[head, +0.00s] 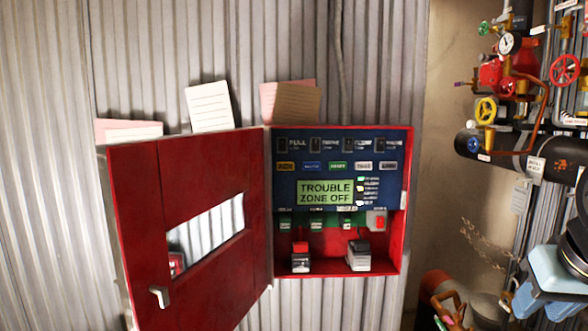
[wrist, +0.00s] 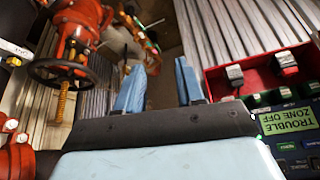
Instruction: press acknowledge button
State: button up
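An open red panel box (head: 403,200) on the corrugated wall has a blue control face (head: 285,190).
The red door (head: 140,235) stands open to the left, with a handle and window. Paper cards (head: 210,107) stand above it. Two small devices (head: 358,255) sit on the box's floor. Pipes, gauges and valve wheels (head: 565,70) crowd the right; a dark wheel (wrist: 68,68) is left of my gripper.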

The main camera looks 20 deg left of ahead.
grip_shut()
dwell(1.4)
